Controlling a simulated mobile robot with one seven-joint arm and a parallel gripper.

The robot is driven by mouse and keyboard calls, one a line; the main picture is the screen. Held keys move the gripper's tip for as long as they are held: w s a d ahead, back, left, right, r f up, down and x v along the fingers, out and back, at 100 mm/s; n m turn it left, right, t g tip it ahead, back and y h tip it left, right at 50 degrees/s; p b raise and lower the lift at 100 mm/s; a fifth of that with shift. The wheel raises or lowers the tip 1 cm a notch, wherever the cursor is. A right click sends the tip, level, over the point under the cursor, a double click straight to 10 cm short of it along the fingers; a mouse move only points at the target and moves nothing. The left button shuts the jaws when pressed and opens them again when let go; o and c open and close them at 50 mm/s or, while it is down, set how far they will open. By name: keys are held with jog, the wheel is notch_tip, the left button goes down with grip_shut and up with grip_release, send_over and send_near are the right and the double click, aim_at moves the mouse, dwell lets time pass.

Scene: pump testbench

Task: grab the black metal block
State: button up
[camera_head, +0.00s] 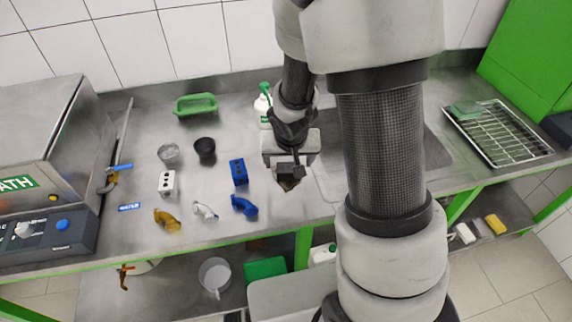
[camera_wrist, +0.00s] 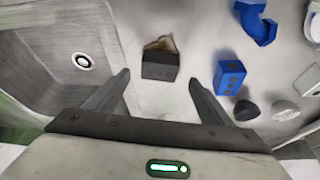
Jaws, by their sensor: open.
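The black metal block (camera_wrist: 160,66) sits on the steel worktop in the wrist view, dark and box-shaped, with a brown piece (camera_wrist: 160,44) right behind it. In the head view the block (camera_head: 290,172) shows just below my gripper (camera_head: 291,160), partly covered by it. In the wrist view my gripper (camera_wrist: 160,80) is open and empty. Its two fingers stand wide apart, one on each side of the block in the picture. The block appears beyond the fingertips; I cannot tell the exact gap.
A blue block (camera_wrist: 229,76) with holes stands near the right finger, with a blue elbow (camera_wrist: 256,22) behind. The sink (camera_wrist: 50,55) lies to the left. In the head view, a black cup (camera_head: 204,148), white block (camera_head: 166,183) and white bottle (camera_head: 262,105) stand nearby.

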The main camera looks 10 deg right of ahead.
aim_at(289, 167)
jog(key=shift+x, duration=2.8)
jog(key=shift+s, duration=0.1)
jog(key=shift+c, duration=0.4)
